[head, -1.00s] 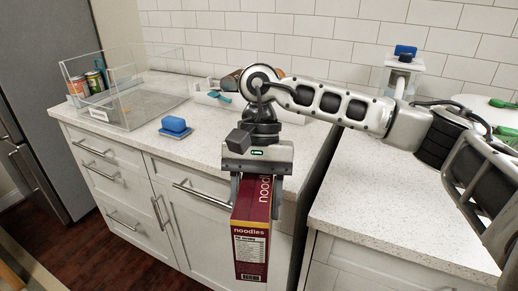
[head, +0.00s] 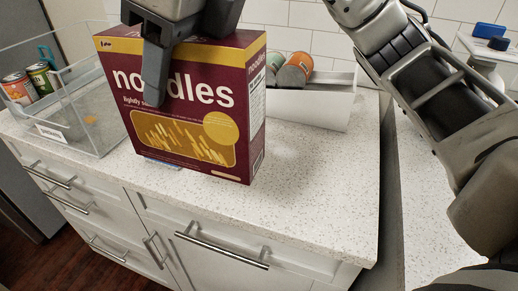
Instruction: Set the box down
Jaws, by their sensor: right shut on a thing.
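The noodles box (head: 185,115) is dark red with a yellow top edge and stands upright over the white speckled counter (head: 310,185) in the head view. My right gripper (head: 156,88) comes down from above and is shut on the top of the box. One finger lies across its front face; the other is hidden behind it. I cannot tell whether the bottom of the box touches the counter. My left gripper is not in view.
A clear open bin (head: 100,140) with cans (head: 18,88) stands at left, close to the box. A white holder (head: 310,108) with rolled cans (head: 295,70) lies behind right. A blue item (head: 163,163) shows partly under the box. The counter right of the box is clear.

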